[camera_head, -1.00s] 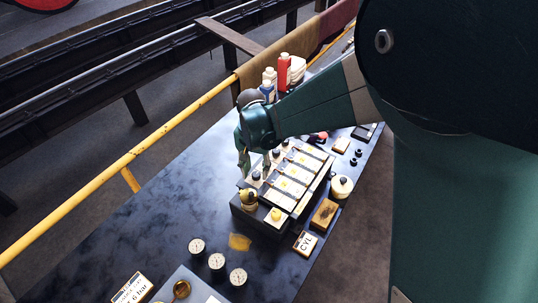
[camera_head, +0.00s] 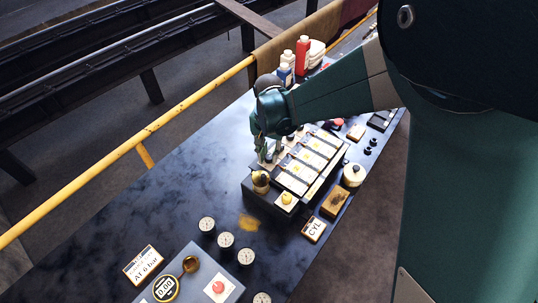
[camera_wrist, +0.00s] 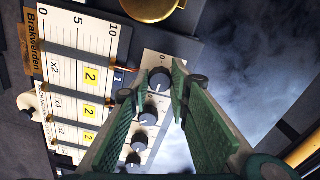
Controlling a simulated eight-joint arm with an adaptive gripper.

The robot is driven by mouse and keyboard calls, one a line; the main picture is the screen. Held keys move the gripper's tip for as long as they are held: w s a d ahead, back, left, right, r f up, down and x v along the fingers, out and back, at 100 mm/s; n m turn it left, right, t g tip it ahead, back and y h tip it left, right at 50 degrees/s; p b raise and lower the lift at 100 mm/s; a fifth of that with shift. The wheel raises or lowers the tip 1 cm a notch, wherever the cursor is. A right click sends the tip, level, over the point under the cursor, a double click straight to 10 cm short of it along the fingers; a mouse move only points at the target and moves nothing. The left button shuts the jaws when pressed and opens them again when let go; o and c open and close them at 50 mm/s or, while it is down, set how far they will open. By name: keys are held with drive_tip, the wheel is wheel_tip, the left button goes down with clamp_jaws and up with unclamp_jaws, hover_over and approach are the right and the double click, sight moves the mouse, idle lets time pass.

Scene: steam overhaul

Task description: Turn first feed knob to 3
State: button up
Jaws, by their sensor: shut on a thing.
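The lubricator box (camera_head: 262,201) stands on the dark bench, with a sloping face of white scale strips (camera_head: 291,183). In the wrist view its scale panel (camera_wrist: 62,45) shows yellow windows reading 2 and a blue tag with 1. A row of dark round knobs runs beside the strips. The first feed knob (camera_wrist: 159,79), nearest the brass cup (camera_wrist: 152,8), has a light pointer line; I cannot read its setting. My gripper (camera_head: 266,157) is shut on this knob, its green fingers (camera_wrist: 154,84) on either side.
A CYL sign (camera_head: 313,230), wooden block (camera_head: 334,202) and round pot (camera_head: 354,174) stand right of the box. Bottles (camera_head: 302,53) stand behind. A yellow rail (camera_head: 180,112) edges the left.

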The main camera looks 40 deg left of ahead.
sight(269, 157)
drive_tip(key=shift+n+b, duration=0.3)
drive_tip(key=shift+n, duration=0.1)
drive_tip(key=n+b, duration=0.2)
drive_tip(key=n, duration=0.2)
drive_tip(key=shift+f, duration=0.1)
drive_tip(key=shift+n+b, duration=1.1)
drive_tip(key=shift+n, duration=1.3)
drive_tip(key=o, duration=0.9)
drive_tip(key=shift+r, duration=0.3)
drive_tip(key=shift+r, duration=5.85)
drive_tip(key=shift+d, duration=0.1)
